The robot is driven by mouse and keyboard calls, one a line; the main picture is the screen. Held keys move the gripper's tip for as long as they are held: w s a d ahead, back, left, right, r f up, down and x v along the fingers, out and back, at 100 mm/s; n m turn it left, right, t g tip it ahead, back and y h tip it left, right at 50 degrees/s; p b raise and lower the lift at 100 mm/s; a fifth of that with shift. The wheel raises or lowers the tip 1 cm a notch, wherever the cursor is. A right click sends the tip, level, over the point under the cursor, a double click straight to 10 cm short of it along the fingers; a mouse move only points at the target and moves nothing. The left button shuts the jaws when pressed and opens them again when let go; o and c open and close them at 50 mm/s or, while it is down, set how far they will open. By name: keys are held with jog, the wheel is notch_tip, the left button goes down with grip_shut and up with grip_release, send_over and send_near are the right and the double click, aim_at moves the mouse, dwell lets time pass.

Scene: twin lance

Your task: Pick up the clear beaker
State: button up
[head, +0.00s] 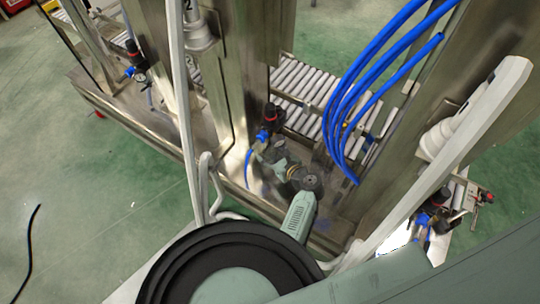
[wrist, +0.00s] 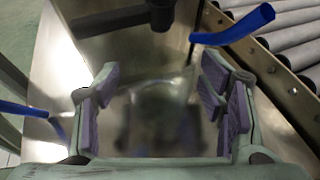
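The clear beaker (wrist: 163,108) shows in the wrist view as a faint, see-through shape on the metal surface. It lies between the two fingers of my gripper (wrist: 163,88). My gripper is open, with purple pads on both sides of the beaker. A gap shows on the left; on the right the pads look close, and I cannot tell whether they touch. In the head view my gripper (head: 272,157) is small, low over the metal ledge among the steel posts. The beaker cannot be made out there.
A dark fitting (wrist: 161,14) and a blue hose (wrist: 235,28) are just beyond the fingers. A roller conveyor (head: 308,92) runs behind the ledge. Steel posts (head: 232,70) and several blue hoses (head: 362,85) flank my arm.

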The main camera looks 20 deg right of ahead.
jog(key=c, duration=1.1)
jog(key=shift+o, duration=0.2)
jog(key=shift+r, duration=0.15)
